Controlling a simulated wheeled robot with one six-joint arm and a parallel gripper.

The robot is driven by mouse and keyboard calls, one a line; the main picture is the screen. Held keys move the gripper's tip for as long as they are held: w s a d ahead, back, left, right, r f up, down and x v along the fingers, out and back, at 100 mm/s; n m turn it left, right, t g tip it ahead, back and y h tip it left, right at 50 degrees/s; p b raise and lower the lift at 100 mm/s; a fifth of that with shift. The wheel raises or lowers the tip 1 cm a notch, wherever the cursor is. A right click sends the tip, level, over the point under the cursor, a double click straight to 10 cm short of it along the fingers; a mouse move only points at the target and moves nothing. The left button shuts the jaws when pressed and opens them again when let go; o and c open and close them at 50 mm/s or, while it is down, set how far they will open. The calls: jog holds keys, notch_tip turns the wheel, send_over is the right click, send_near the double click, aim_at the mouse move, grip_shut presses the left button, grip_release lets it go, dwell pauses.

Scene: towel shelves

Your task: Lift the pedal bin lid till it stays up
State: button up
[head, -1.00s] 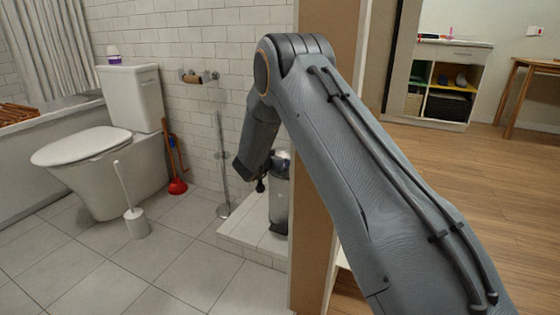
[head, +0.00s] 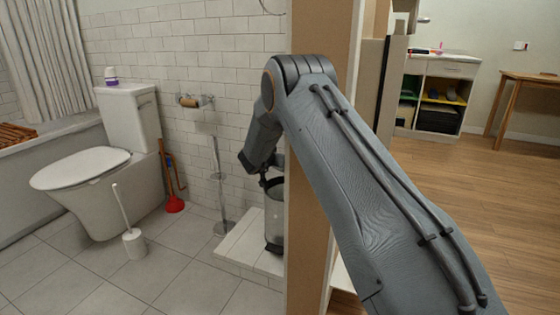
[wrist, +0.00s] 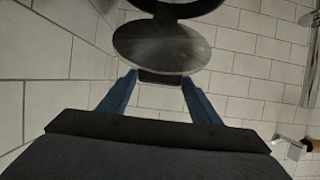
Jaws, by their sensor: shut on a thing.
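The pedal bin (head: 274,225) is a grey cylinder on a low white tiled step. It is partly hidden by my arm and a wooden panel edge. In the wrist view, its round grey lid (wrist: 160,42) shows with a dark tab at its edge. Part of the dark bin rim (wrist: 188,10) shows beyond the lid, which looks raised at an angle. My gripper (wrist: 159,80) has a blue finger on each side of the tab and is shut on it. In the head view my gripper (head: 263,181) is small and dark at the bin's top.
The wooden panel edge (head: 315,150) stands close beside my arm. A tiled wall is behind the bin. A metal stand (head: 218,190), red plunger (head: 174,204), toilet brush (head: 133,240) and toilet (head: 95,190) are to the left.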

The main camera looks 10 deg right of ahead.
jog(key=shift+d+r, duration=0.1)
jog(key=shift+r, duration=0.05)
jog(key=o, duration=1.5)
jog(key=shift+o, duration=0.2)
jog(key=p+v, duration=0.2)
jog(key=v, duration=0.5)
jog(key=shift+s+a, duration=0.2)
jog(key=shift+s, duration=0.1)
